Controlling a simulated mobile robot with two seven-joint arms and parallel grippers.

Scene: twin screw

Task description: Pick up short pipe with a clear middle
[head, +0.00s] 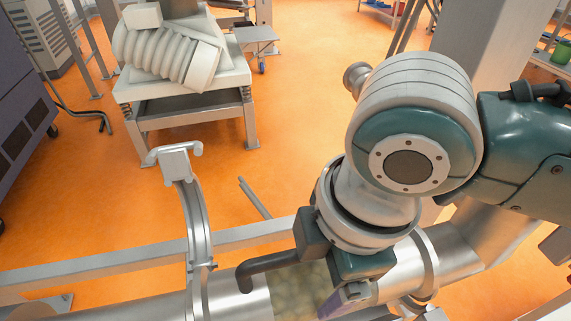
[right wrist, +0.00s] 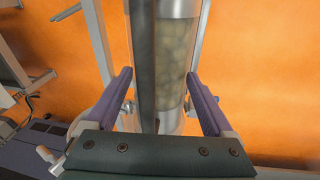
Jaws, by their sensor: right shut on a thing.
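The short pipe with a clear middle (head: 298,290) lies along the bottom of the head view. Its see-through section shows pale, lumpy contents, and bare metal shows to its left. In the right wrist view the pipe (right wrist: 172,60) runs upright between the two purple fingers. My right gripper (head: 343,297) is over the pipe from above and shut on it, with a finger on each side (right wrist: 160,88). A dark bent handle (head: 268,266) reaches left beside the pipe and partly covers it in the wrist view. My left gripper is out of view.
An open metal clamp (head: 195,215) stands up around the pipe line at left. A metal rail (head: 130,262) runs behind the pipe. A stand (head: 190,87) with a ribbed white part is at the back.

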